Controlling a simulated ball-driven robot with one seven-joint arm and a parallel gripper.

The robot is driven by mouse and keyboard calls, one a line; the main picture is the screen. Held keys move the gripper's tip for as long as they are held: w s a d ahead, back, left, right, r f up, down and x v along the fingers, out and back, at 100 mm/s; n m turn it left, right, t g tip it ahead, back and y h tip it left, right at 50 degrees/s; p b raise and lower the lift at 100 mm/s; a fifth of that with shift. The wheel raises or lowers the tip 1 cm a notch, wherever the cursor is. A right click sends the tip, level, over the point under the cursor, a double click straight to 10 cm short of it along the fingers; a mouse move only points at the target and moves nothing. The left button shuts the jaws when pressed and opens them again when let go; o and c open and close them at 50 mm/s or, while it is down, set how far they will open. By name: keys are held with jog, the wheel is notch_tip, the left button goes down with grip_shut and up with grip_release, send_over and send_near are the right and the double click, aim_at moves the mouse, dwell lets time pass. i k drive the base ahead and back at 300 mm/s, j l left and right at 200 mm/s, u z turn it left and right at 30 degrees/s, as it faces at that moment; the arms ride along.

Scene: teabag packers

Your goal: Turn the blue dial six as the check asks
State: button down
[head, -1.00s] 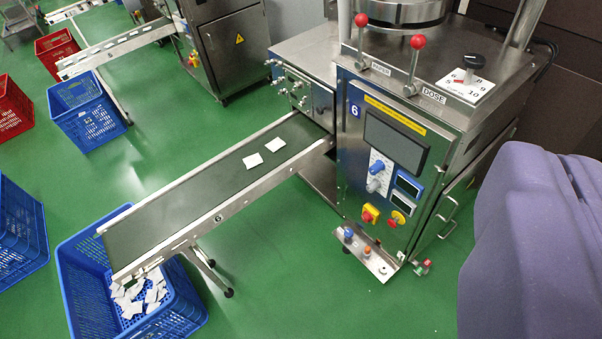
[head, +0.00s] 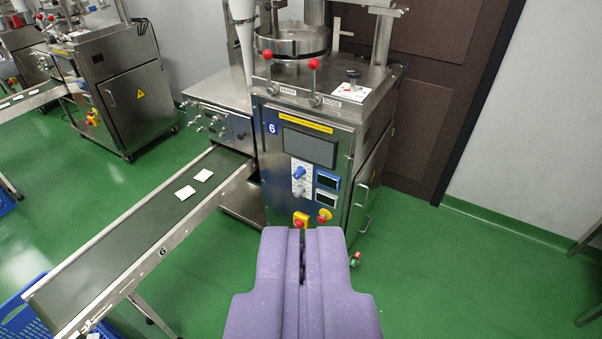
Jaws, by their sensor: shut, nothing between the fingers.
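The blue dial (head: 299,173) is a small knob on a white scale plate on the front of machine 6 (head: 272,170). It sits below the dark screen (head: 310,147) and left of two small displays. My purple gripper (head: 302,232) is at the bottom middle, pointing at the machine's front. Its fingers are shut with a thin dark seam between them. It appears below the dial in the picture and apart from it. The dial's exact pointer setting is too small to read.
A yellow-and-red switch (head: 301,219) and a red button (head: 324,215) sit low on the panel. The conveyor (head: 130,240) carries two white teabags and runs down left to a blue crate (head: 22,322). Green floor (head: 440,265) is clear to the right, before a wall.

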aim_at(300, 171)
jog(key=i+j+z, duration=0.2)
jog(key=i, duration=0.2)
jog(key=i+z, duration=0.2)
jog(key=i, duration=0.2)
jog(key=i+j+z, duration=0.2)
jog(key=i, duration=0.2)
jog(key=i+j+z, duration=0.1)
jog(key=i, duration=0.4)
jog(key=i+j+z, duration=0.15)
jog(key=i, duration=0.3)
